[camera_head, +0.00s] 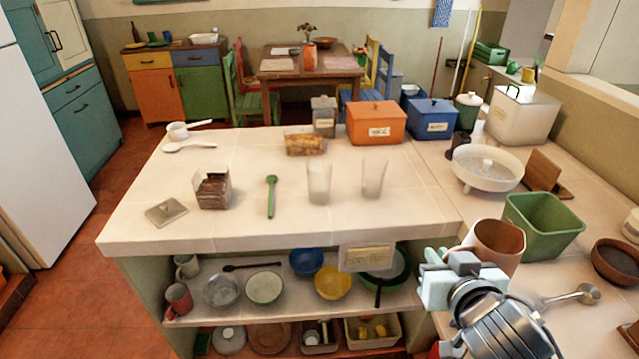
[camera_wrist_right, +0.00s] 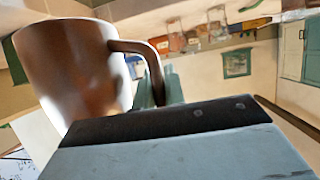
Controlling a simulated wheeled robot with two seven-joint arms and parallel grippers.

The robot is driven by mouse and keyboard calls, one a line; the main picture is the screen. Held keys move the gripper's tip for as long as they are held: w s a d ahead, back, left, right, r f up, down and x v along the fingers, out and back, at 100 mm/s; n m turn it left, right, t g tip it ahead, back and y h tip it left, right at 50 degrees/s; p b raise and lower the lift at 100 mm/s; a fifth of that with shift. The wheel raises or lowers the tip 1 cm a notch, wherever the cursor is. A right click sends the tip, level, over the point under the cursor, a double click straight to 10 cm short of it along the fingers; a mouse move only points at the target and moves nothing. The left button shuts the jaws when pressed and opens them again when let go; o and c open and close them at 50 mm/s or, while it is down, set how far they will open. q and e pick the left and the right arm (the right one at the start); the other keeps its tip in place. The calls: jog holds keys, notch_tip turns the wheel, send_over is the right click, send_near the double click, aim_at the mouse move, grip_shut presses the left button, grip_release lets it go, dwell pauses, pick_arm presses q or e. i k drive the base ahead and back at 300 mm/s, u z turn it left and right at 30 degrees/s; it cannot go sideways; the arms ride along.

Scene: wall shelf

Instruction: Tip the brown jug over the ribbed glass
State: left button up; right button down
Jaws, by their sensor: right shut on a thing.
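The brown jug (camera_head: 499,243) is at the right of the head view, about upright, over the right counter. My right gripper (camera_head: 463,262) is shut on its handle, which also shows in the right wrist view (camera_wrist_right: 150,65). The jug body (camera_wrist_right: 70,70) fills the left of that view; what is inside it is hidden. Two clear glasses stand upright on the island top: a left one (camera_head: 319,183) and a right one (camera_head: 373,178). They are too blurred to tell which is ribbed. The jug is to their right and nearer me, apart from both. My left gripper is not in view.
A green bin (camera_head: 541,225), a white bowl (camera_head: 486,170) and a ladle (camera_head: 575,296) are close to the jug on the right counter. A green spoon (camera_head: 271,196) and a dark-filled box (camera_head: 213,190) lie left of the glasses. The island's front right is clear.

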aim_at(318, 170)
jog(key=k, duration=0.8)
jog(key=u, duration=0.7)
jog(key=i, duration=1.2)
jog(key=z, duration=0.75)
jog(key=i, duration=0.4)
jog(key=z, duration=0.4)
